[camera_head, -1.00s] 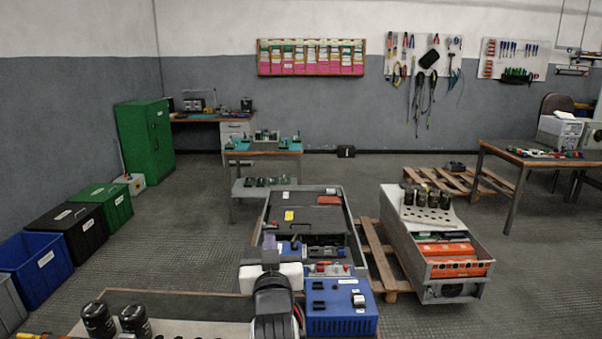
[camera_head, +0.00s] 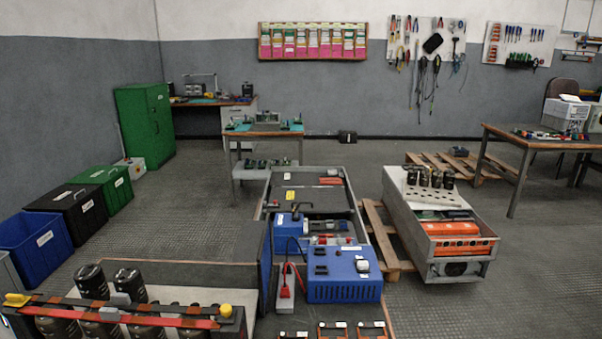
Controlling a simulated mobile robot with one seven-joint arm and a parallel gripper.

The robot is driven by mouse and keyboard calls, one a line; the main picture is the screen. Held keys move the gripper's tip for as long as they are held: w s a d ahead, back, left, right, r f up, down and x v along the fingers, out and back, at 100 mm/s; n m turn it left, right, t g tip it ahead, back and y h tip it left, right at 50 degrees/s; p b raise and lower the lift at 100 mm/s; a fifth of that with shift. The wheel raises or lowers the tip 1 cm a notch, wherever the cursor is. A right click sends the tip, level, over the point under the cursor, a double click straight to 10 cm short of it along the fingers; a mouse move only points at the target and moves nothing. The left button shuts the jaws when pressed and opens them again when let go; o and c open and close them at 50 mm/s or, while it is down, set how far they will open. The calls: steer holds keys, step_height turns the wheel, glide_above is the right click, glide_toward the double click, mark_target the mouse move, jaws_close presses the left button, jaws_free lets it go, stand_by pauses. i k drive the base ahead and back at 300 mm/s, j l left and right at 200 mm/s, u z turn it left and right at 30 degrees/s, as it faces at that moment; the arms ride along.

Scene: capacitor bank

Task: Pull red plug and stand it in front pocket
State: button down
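A small red plug (camera_head: 285,292) shows at the lower middle, on a narrow light-grey block or socket strip (camera_head: 286,307) just left of a blue power unit (camera_head: 343,287). A dark cable loops up from it toward a smaller blue box behind. The plug looks upright and seated, but it is too small to be sure. Several dark-framed compartments with orange parts and white labels (camera_head: 332,329) line the bottom edge, cut off by the frame. I cannot tell which is the front pocket. My gripper is not in view.
An open grey cabinet (camera_head: 355,210) lies behind the blue unit.

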mark_target(285, 288)
steer(key=l+u, duration=0.15)
steer(key=u, duration=0.25)
steer(key=l+u, duration=0.15)
steer(key=u, duration=0.2)
steer(key=l+u, duration=0.15)
steer(key=u, duration=0.25)
steer(key=l+u, duration=0.2)
steer(key=l, duration=0.15)
steer(key=k+l+u, duration=0.2)
steer(key=l+u, duration=0.15)
steer(key=l, duration=0.25)
steer(key=k+l, duration=0.2)
steer(key=l, duration=0.2)
steer(key=k+l+u, duration=0.1)
steer(key=l, duration=0.3)
steer(key=k+l, duration=0.25)
steer(key=l, duration=0.15)
steer(key=k+l+u, duration=0.1)
steer(key=l, duration=0.25)
steer(key=i, duration=0.35)
